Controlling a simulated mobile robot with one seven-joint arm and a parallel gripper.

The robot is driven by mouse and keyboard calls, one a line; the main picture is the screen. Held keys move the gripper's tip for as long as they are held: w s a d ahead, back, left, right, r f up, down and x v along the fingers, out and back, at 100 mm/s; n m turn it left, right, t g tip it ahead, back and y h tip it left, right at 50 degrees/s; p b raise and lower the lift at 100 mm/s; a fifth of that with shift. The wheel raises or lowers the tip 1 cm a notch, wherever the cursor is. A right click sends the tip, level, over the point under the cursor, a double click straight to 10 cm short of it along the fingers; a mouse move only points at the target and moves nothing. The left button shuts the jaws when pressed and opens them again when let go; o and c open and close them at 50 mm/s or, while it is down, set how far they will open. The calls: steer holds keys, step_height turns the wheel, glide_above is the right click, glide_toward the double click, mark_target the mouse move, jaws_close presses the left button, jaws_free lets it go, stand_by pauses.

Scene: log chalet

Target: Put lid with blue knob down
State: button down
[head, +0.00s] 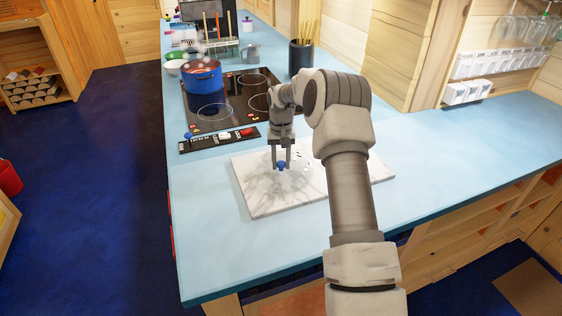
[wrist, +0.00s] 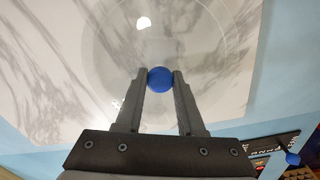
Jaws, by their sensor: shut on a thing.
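The lid is clear glass with a round blue knob (head: 281,166). In the wrist view the knob (wrist: 160,79) sits between my two fingertips, with the see-through lid (wrist: 165,45) spreading beyond it. My gripper (head: 281,163) is shut on the knob and points down over the white marble board (head: 255,202). The lid looks roughly level over the board's left part. I cannot tell whether it touches the board or hangs just above it. The glass edge is faint in the head view.
A blue pot (head: 202,80) stands on the black cooktop (head: 215,112) behind the board. A dark strip (head: 222,140) with small items and a second blue ball lies before the cooktop. The blue counter (head: 225,250) in front of the board is clear.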

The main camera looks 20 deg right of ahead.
steer(key=c, duration=0.5)
jaws_free()
steer(key=shift+f, duration=0.1)
